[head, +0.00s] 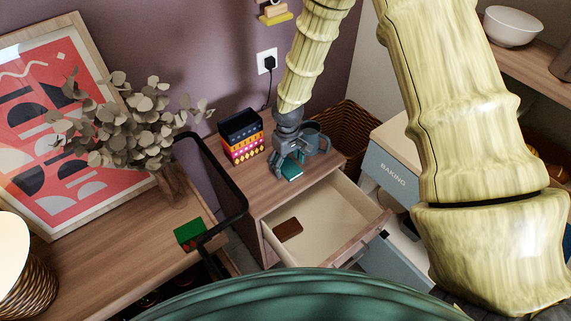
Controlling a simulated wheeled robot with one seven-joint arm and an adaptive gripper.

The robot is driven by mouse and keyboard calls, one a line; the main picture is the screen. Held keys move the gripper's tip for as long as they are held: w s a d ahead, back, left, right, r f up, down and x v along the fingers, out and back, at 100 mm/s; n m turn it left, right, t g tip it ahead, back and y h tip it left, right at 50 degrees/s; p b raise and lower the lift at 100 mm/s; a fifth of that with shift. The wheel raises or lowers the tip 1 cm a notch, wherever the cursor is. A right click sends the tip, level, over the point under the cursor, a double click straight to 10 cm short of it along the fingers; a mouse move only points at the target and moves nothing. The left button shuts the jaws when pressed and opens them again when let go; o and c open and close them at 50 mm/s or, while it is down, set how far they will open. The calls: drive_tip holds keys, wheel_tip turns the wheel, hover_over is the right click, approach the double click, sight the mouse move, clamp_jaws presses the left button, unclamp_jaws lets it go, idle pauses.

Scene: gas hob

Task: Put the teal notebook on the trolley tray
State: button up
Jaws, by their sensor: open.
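The teal notebook (292,172) lies on the wooden top of a drawer cabinet (329,181), close to its front edge and above an open drawer. It is partly hidden by my gripper (289,166). My gripper points down at the notebook with its dark fingers open and apart. I cannot tell whether the fingers touch it. A black tubular trolley handle (221,175) stands left of the cabinet. The wooden surface (110,260) beside the handle looks like the trolley tray, though its boundary is unclear.
Patterned stacked boxes (243,148) stand left of my gripper; a grey-blue mug (315,137) is close on its right. The open drawer (323,218) holds a brown item (288,230). A green box (189,233), leafy plant (125,120) and lamp (12,247) crowd the left.

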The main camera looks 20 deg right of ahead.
drive_tip(key=shift+f, duration=0.1)
drive_tip(key=c, duration=1.2)
